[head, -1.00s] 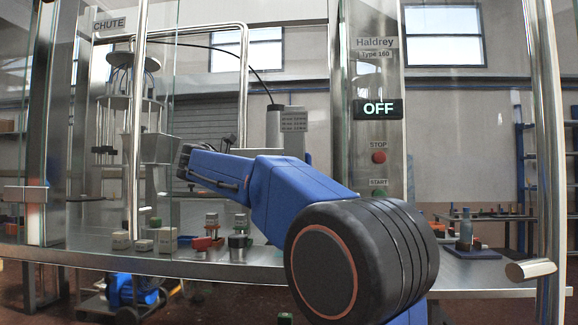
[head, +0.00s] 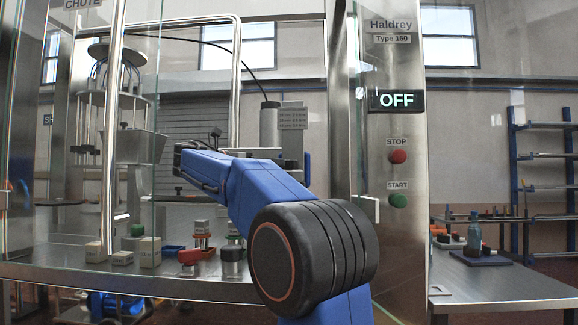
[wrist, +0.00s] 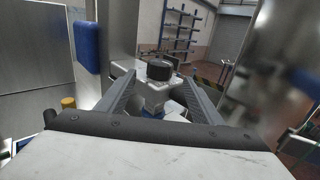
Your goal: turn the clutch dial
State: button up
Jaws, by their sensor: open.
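In the wrist view a dark round knob (wrist: 160,70) on a pale grey body stands between and beyond my fingers. It looks like the clutch dial, but no marking on it is legible. My gripper (wrist: 158,84) is open, with one finger on each side of the knob's body and a gap on both sides. I cannot tell how far ahead the knob is. In the head view my blue arm reaches left into the machine, and I cannot make out the fingers or the dial there.
The machine panel has an OFF display (head: 397,99), a red STOP button (head: 398,157) and a green START button (head: 398,200). Red-topped and other small parts (head: 190,257) and pale blocks (head: 123,257) sit on the machine deck.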

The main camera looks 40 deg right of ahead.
aim_at(290, 164)
jog(key=d, duration=0.9)
jog(key=shift+s+d, duration=0.25)
jog(key=shift+s, duration=0.1)
jog(key=c, duration=1.1)
